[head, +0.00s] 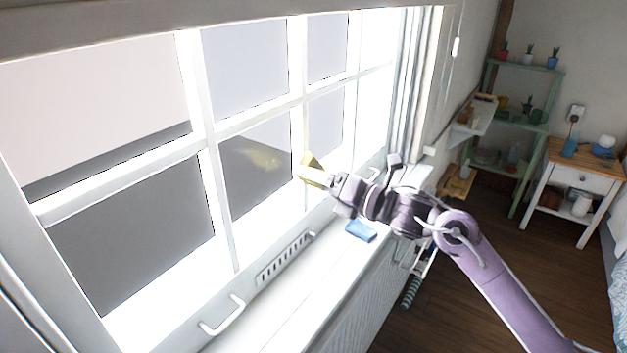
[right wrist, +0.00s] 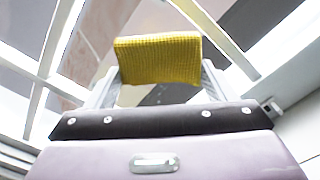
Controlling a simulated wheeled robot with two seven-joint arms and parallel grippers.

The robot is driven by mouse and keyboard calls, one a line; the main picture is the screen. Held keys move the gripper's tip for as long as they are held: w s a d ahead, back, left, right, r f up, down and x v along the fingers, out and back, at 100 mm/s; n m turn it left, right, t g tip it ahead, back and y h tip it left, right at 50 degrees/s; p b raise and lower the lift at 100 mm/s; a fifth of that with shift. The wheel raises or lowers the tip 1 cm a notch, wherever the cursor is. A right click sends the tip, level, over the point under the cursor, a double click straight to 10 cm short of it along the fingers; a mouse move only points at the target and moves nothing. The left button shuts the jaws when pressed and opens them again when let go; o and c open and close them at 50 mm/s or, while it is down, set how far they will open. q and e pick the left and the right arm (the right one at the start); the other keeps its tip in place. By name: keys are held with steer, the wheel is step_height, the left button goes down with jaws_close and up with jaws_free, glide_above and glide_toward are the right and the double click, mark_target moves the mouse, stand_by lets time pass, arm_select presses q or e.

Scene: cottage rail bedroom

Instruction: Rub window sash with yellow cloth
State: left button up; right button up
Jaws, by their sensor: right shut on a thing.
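The yellow cloth (head: 311,169) is in my right gripper (head: 326,178), which is shut on it. In the right wrist view the cloth (right wrist: 158,59) looks like a folded, textured pad held between the two fingers (right wrist: 160,85). In the head view the cloth is at the window sash (head: 298,118), close to a white vertical bar. I cannot tell whether it touches the bar. A faint yellow reflection shows in the pane to its left. My left gripper is not in view.
A blue sponge-like block (head: 360,231) lies on the white sill (head: 318,285) below my right gripper. A white handle (head: 222,316) and a slotted vent (head: 286,258) are on the lower frame. A green shelf (head: 524,122) and a small nightstand (head: 577,178) stand at the right.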

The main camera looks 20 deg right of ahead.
steer(key=b+v, duration=0.1)
steer(key=v, duration=0.2)
steer(key=shift+b, duration=0.35)
stand_by(0.5)
